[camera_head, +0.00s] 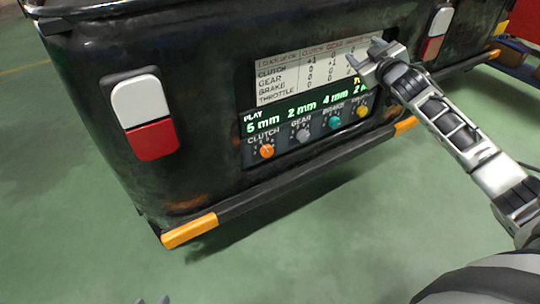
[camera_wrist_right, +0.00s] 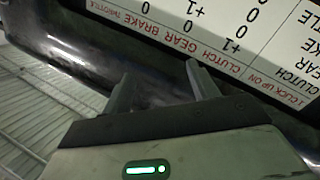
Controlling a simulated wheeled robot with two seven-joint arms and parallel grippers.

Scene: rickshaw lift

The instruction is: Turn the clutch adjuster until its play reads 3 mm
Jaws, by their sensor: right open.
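The orange clutch adjuster knob (camera_head: 267,151) sits at the left end of the row on the black rear panel. The clutch play readout (camera_head: 262,125) above it looks like 5 mm; its small digit is hard to read. My right gripper (camera_head: 372,60) is open and empty in front of the upper right of the printed card, up and right of the clutch knob. In the right wrist view its two fingers (camera_wrist_right: 160,85) are apart with nothing between them. Grey tips of my left gripper (camera_head: 153,300) barely show at the bottom edge.
Gear (camera_head: 302,134), brake (camera_head: 335,121) and throttle (camera_head: 362,111) knobs continue the row rightward; gear reads 2 mm, brake 4 mm. A printed click table (camera_head: 300,78) sits above. A bumper bar (camera_head: 290,180) juts below. Green floor left is clear.

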